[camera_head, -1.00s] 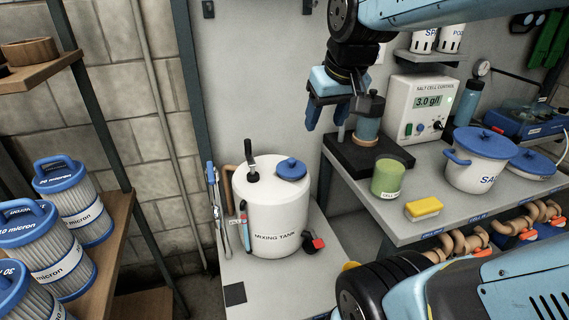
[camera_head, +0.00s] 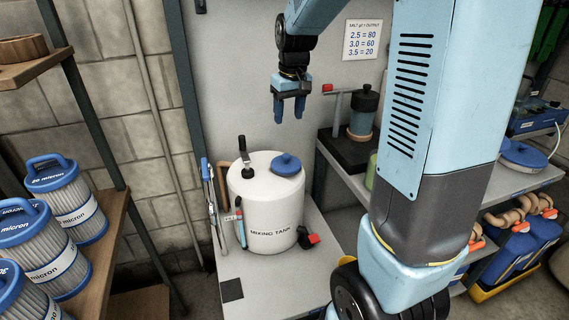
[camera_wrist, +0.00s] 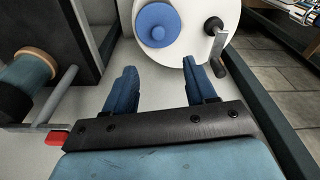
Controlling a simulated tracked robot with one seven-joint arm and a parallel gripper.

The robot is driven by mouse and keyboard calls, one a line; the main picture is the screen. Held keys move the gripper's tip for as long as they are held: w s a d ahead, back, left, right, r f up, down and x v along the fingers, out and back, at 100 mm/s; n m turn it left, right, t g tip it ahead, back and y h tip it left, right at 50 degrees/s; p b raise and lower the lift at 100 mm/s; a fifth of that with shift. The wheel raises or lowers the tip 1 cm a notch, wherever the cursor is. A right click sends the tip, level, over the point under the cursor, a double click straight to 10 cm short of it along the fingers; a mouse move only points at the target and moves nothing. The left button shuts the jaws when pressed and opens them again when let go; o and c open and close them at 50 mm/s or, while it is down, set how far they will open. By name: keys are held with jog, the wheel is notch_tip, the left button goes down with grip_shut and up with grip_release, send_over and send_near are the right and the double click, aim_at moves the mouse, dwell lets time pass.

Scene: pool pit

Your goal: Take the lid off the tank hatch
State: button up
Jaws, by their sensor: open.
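The white mixing tank (camera_head: 268,218) stands upright on the low grey bench. Its blue round lid (camera_head: 287,165) with a knob sits on the hatch at the right of the tank's top. My gripper (camera_head: 288,116) is open and empty, pointing down above and a little behind the lid, with clear air between. In the wrist view the blue lid (camera_wrist: 157,25) lies ahead of my spread fingers (camera_wrist: 160,88), roughly centred between them and apart from them. The hatch opening is hidden under the lid.
A dark crank handle (camera_head: 243,152) rises from the tank's top, left of the lid. A red-handled valve (camera_head: 309,239) juts from the tank's lower right. A dark stand with a cylinder (camera_head: 362,112) is to the right. Filter cartridges (camera_head: 66,199) fill the left shelf.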

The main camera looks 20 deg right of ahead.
jog(key=w+f, duration=0.1)
send_over(286, 155)
notch_tip(286, 155, down, 8)
jog(key=shift+w+f, duration=0.1)
jog(key=shift+f, duration=0.15)
jog(key=f, duration=0.4)
jog(key=shift+s+f, duration=0.15)
jog(key=shift+s, duration=0.1)
jog(key=shift+w+f, duration=0.1)
jog(key=shift+f, duration=0.5)
grip_shut()
